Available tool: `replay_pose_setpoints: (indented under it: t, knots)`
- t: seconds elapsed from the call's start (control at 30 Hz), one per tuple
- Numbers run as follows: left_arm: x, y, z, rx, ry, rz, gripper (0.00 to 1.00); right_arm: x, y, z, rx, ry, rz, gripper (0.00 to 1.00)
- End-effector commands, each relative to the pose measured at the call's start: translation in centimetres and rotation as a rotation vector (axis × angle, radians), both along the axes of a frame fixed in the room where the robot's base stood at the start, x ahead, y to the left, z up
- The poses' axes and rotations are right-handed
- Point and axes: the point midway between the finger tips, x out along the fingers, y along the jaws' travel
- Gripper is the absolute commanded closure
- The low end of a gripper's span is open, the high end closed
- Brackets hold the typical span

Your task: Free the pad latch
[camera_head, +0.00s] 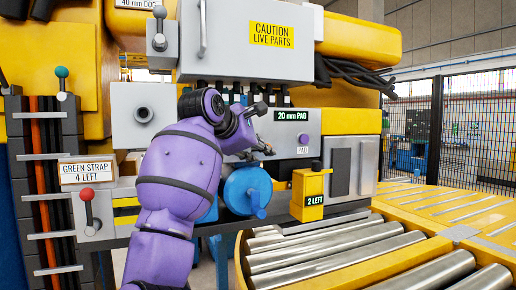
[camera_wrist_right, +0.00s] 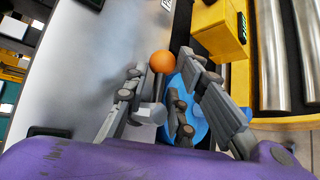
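The green-lit "20 mm PAD" sign (camera_head: 292,115) is on the grey machine face, above a small "PAD" label with a purple knob (camera_head: 303,140). Which part is the pad latch I cannot tell for sure. My right gripper (camera_head: 263,150) is in front of this face, left of the label. In the wrist view an orange ball knob (camera_wrist_right: 162,62) shows between the open fingertips of my right gripper (camera_wrist_right: 165,72), with gaps beside it; contact cannot be told. The ball is hidden in the head view. A grey cylindrical piece (camera_wrist_right: 148,113) shows between the fingers. My left gripper is out of view.
A blue handwheel (camera_head: 247,190) is just below my right gripper. A yellow "2 LEFT" box (camera_head: 310,194) stands to its right. A red-knobbed lever (camera_head: 87,194) and a teal-knobbed lever (camera_head: 62,72) are at left. A roller conveyor (camera_head: 340,250) fills the lower right.

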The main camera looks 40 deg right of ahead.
Motion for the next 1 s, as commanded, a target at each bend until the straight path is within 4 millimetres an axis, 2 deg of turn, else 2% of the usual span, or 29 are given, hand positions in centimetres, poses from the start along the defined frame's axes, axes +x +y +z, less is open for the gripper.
replay_pose_setpoints:
  t: [0.53,1.0]
  knots:
    - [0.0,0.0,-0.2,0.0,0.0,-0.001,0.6,0.0,0.1,0.0,-0.057,0.015,-0.002,1.0]
    - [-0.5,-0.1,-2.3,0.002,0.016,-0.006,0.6,0.2,0.6,0.6,-0.422,0.106,-0.002,1.0]
